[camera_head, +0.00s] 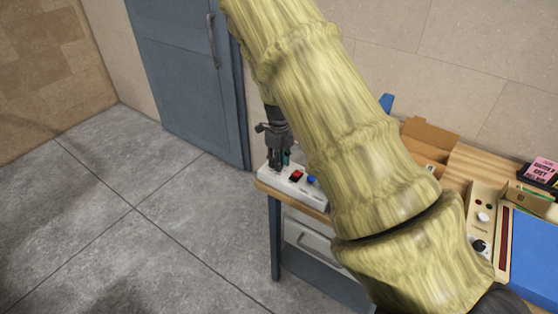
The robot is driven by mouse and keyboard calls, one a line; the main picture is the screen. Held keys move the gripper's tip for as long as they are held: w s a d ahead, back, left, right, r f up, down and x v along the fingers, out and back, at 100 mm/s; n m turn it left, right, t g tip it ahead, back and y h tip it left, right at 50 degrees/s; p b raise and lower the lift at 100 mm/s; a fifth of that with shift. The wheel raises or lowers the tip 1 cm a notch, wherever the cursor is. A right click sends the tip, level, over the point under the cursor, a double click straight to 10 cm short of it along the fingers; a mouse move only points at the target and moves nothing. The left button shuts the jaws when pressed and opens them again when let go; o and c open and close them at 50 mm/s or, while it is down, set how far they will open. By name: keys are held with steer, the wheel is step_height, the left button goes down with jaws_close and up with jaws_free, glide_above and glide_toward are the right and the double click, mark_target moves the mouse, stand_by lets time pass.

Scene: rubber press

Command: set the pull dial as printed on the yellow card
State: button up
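My gripper (278,162) is small in the picture, pointing down over the left end of a white control box (310,190) with a red and a blue button. I cannot tell whether its fingers touch anything or how far apart they are. A beige panel (482,200) at the right carries a white knob (483,217) and a black knob (479,245). Which of these controls is the pull dial is not readable from here. No yellow card can be made out.
My thick yellowish arm crosses the middle and hides part of the wooden bench (490,160). Pink cards (543,170) sit in a dark tray at the far right, above a blue surface (535,255). A grey-blue door (190,75) stands behind; the floor at left is clear.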

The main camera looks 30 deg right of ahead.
steer(key=shift+n, duration=0.4)
steer(key=n, duration=0.5)
steer(key=shift+b, duration=0.35)
steer(key=n+b, duration=0.1)
steer(key=n, duration=1.1)
steer(key=shift+n+b, duration=0.3)
steer(key=shift+b, duration=0.1)
steer(key=n, duration=0.5)
steer(key=shift+w+r, duration=0.1)
steer(key=shift+n+b, duration=0.3)
steer(key=shift+n, duration=0.1)
steer(key=o, duration=1.1)
steer(key=shift+c, duration=0.2)
